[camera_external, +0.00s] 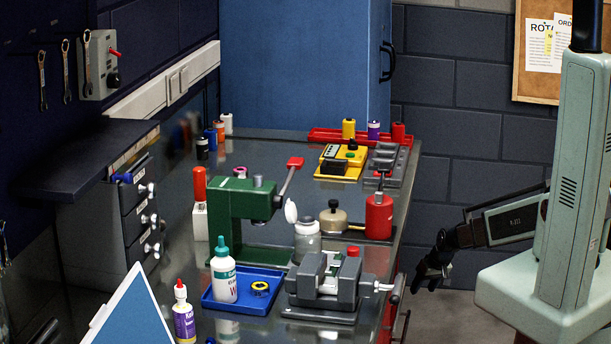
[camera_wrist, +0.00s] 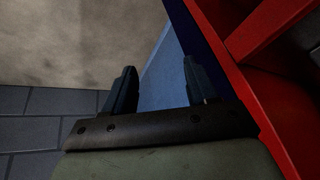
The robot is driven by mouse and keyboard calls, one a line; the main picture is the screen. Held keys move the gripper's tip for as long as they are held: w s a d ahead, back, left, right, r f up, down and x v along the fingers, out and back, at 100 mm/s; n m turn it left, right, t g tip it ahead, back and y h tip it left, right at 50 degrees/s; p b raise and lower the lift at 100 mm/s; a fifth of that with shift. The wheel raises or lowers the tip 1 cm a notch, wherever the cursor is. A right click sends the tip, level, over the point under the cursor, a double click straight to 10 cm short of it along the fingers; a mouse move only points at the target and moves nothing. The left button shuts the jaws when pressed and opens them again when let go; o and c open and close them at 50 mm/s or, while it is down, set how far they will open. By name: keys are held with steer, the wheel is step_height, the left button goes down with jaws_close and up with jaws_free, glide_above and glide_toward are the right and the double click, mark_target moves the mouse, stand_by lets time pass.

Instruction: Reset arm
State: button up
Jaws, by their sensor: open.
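My gripper (camera_external: 432,274) hangs off the right edge of the bench, low and to the right of the grey vise, apart from everything on the bench. In the wrist view my gripper (camera_wrist: 160,90) shows two dark fingers spread apart with nothing between them. My arm reaches in from the right in the external view.
The metal bench (camera_external: 432,175) holds a grey vise (camera_external: 325,285), a blue tray (camera_external: 262,303), a green press (camera_external: 232,215), a red bottle (camera_external: 379,216) and a red tray (camera_external: 330,136). A red frame (camera_wrist: 235,85) stands right of my fingers in the wrist view. Floor beside the bench looks clear.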

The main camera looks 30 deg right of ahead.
steer(key=s+a+f+n+g, duration=0.1)
steer(key=s+a+f+g, duration=0.25)
steer(key=s, duration=0.65)
steer(key=s+a+f+g, duration=0.2)
steer(key=s+a, duration=0.3)
steer(key=s, duration=0.5)
steer(key=s+a+g, duration=0.1)
steer(key=s+g, duration=0.1)
steer(key=s, duration=0.8)
steer(key=s+a+n+g, duration=0.1)
steer(key=s+g, duration=0.2)
steer(key=s, duration=0.7)
steer(key=shift+a+r, duration=0.35)
steer(key=shift+a, duration=0.05)
steer(key=shift+g, duration=0.25)
